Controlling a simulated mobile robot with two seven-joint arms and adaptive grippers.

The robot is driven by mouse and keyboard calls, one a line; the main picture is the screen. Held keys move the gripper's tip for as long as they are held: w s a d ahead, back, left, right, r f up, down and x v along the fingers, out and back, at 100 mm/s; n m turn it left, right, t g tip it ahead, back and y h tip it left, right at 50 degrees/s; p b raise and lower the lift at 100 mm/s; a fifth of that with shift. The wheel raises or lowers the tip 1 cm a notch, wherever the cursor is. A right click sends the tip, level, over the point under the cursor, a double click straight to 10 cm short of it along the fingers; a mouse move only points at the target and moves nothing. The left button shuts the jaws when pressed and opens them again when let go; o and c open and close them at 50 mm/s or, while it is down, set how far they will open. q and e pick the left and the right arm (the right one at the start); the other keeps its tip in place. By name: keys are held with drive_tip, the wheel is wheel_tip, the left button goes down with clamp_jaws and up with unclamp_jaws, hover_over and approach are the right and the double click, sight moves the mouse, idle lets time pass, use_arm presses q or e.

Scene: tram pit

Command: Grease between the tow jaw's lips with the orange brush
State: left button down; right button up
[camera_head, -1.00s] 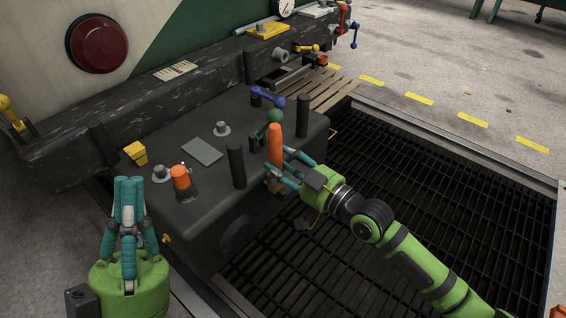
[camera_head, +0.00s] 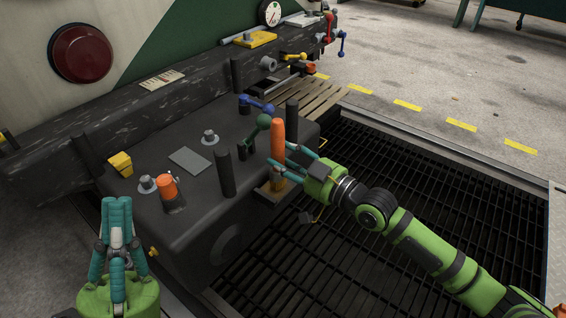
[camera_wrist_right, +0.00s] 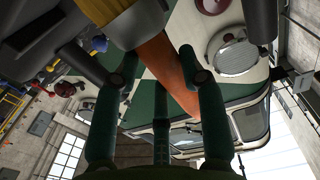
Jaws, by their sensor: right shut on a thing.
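The orange brush (camera_head: 277,140) stands roughly upright at the front right of the dark coupler block (camera_head: 220,205). My right gripper (camera_head: 284,168) is shut on it, reaching in from the right. The brush's yellowish lower part sits at a brownish opening (camera_head: 264,193) in the block's right side, which looks like the tow jaw. Whether the bristles touch its lips cannot be told. In the right wrist view the orange handle (camera_wrist_right: 165,68) slants between my teal fingers. My left gripper (camera_head: 117,205) is empty, its fingers together and pointing up, left of the block.
Dark posts (camera_head: 226,174) rise from the block near the brush. An orange-capped fitting (camera_head: 167,188), a yellow block (camera_head: 121,163) and a blue lever (camera_head: 256,104) are on or beside it. A dark grating (camera_head: 400,180) covers the pit to the right.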

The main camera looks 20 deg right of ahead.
drive_tip(key=shift+w+d+f+b, duration=0.1)
drive_tip(key=shift+w+d+b, duration=0.55)
drive_tip(key=shift+d+b, duration=0.3)
drive_tip(key=shift+w+d+b, duration=0.6)
drive_tip(key=shift+d+b, duration=0.15)
drive_tip(key=shift+b, duration=0.3)
drive_tip(key=shift+w+d+b, duration=0.4)
drive_tip(key=shift+d+b, duration=0.1)
drive_tip(key=shift+b, duration=0.4)
drive_tip(key=shift+w+d+f+b, duration=0.1)
drive_tip(key=shift+w+d+b, duration=0.3)
drive_tip(key=shift+b, duration=0.7)
drive_tip(key=shift+d, duration=0.2)
drive_tip(key=shift+s+a+r+p, duration=0.1)
drive_tip(key=shift+a+r+p, duration=0.15)
drive_tip(key=shift+p, duration=0.2)
drive_tip(key=shift+s+a+r+p, duration=0.1)
drive_tip(key=shift+s+a+p, duration=0.2)
drive_tip(key=shift+p, duration=0.65)
